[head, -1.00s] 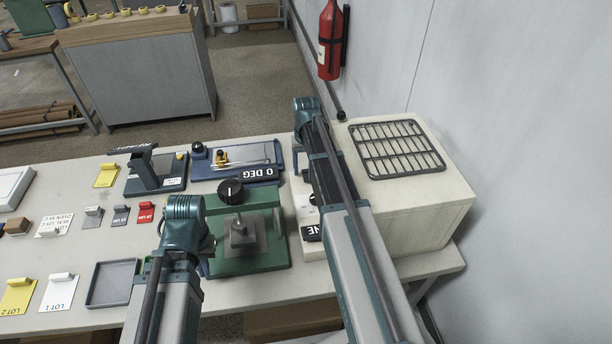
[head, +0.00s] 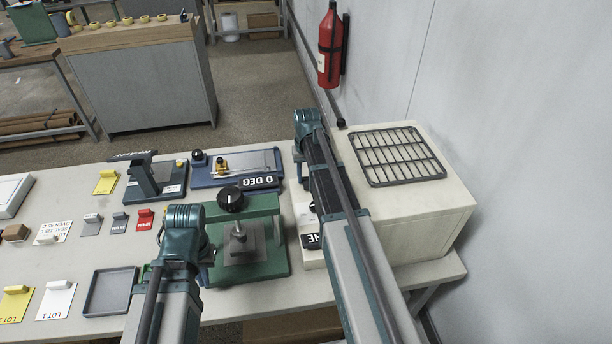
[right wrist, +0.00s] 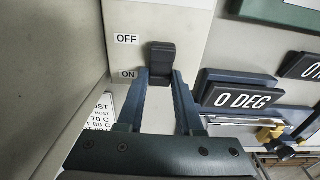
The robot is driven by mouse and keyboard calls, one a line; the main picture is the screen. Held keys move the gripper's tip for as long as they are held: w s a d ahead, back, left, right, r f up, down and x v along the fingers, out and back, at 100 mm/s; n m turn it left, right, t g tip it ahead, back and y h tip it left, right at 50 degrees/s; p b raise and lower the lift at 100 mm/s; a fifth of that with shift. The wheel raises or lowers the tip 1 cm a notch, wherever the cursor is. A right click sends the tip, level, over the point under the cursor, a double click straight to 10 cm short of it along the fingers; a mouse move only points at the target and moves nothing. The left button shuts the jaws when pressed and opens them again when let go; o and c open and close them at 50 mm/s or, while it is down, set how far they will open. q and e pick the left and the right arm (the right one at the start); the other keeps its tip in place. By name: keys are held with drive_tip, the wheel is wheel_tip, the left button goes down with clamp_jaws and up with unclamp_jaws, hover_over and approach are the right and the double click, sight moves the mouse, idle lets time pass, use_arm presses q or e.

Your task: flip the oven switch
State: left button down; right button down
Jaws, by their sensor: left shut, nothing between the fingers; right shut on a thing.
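The cream oven (head: 420,220) stands at the right end of the table, with a dark grille on top. In the right wrist view, a black oven switch (right wrist: 161,57) sits on a pale panel beside the OFF and ON labels. My right gripper (right wrist: 161,76) is shut on the switch, one finger on each side of its lower part. In the head view, my right arm hides the switch and the right fingers. My left gripper (head: 206,260) is shut and empty beside the green press (head: 262,262); its fingers are mostly hidden by the wrist.
A blue fixture with a 0 DEG label (head: 258,182) lies left of my right wrist. A dark stand (head: 155,180), a grey tray (head: 110,288) and several coloured tags are further left. A wall with a red extinguisher (head: 329,45) stands behind the oven at right.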

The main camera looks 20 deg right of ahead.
use_arm(q)
drive_tip(key=shift+f, duration=0.25)
use_arm(e)
drive_tip(key=shift+s+a+t, duration=0.15)
drive_tip(key=shift+s+t, duration=0.55)
drive_tip(key=shift+t, duration=0.4)
use_arm(q)
drive_tip(key=shift+f+b, duration=0.45)
drive_tip(key=shift+b, duration=0.25)
use_arm(e)
drive_tip(key=shift+t+h, duration=0.4)
drive_tip(key=shift+t, duration=0.3)
use_arm(q)
drive_tip(key=shift+f, duration=0.15)
use_arm(e)
drive_tip(key=shift+r+t, duration=0.15)
drive_tip(key=shift+t, duration=0.25)
drive_tip(key=shift+w, duration=0.1)
drive_tip(key=c, duration=0.6)
unclamp_jaws()
drive_tip(key=shift+o, duration=0.2)
drive_tip(key=shift+r, duration=0.1)
